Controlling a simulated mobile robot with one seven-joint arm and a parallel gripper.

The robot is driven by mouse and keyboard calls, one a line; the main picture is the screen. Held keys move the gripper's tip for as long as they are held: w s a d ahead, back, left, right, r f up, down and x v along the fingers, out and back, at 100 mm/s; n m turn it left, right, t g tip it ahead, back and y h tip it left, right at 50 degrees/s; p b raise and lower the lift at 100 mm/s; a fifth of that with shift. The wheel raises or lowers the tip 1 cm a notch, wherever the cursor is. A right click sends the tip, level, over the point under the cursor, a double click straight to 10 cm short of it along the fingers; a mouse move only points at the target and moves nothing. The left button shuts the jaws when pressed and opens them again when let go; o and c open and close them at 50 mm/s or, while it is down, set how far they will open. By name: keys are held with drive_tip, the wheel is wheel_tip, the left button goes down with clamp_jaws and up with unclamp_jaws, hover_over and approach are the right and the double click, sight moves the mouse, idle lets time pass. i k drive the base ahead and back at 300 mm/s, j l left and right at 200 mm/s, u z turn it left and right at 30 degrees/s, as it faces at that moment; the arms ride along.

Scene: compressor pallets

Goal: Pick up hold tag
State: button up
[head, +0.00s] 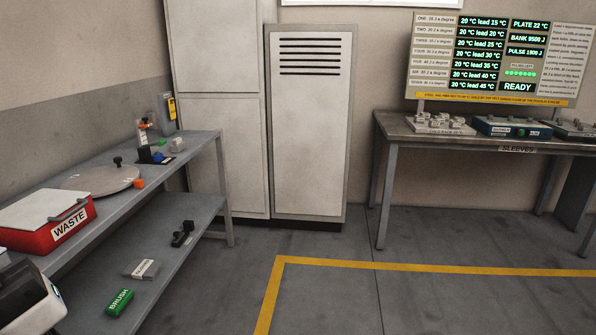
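I cannot clearly pick out a hold tag in the head view. A small upright white piece with an orange part (145,126) stands at the far end of the left bench, too small to read. A yellow and dark item (170,107) is on the wall just behind that bench end, and its lettering is also unreadable.
The left bench (205,150) holds a red WASTE box (72,222), a round grey plate (100,179) and small parts. Its lower shelf holds a green BRUSH block (120,302). Grey cabinets (308,140) and a SLEEVES table (400,130) stand behind open floor.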

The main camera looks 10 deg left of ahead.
sight(173, 108)
drive_tip(key=i+u, duration=0.15)
drive_tip(key=i, duration=0.45)
drive_tip(key=i+l+u, duration=0.2)
drive_tip(key=i, duration=0.4)
drive_tip(key=i+l+u, duration=0.2)
drive_tip(key=i+u, duration=0.2)
drive_tip(key=i+l+u, duration=0.55)
drive_tip(key=i+l, duration=0.15)
drive_tip(key=i+l+u, duration=0.2)
drive_tip(key=l, duration=0.2)
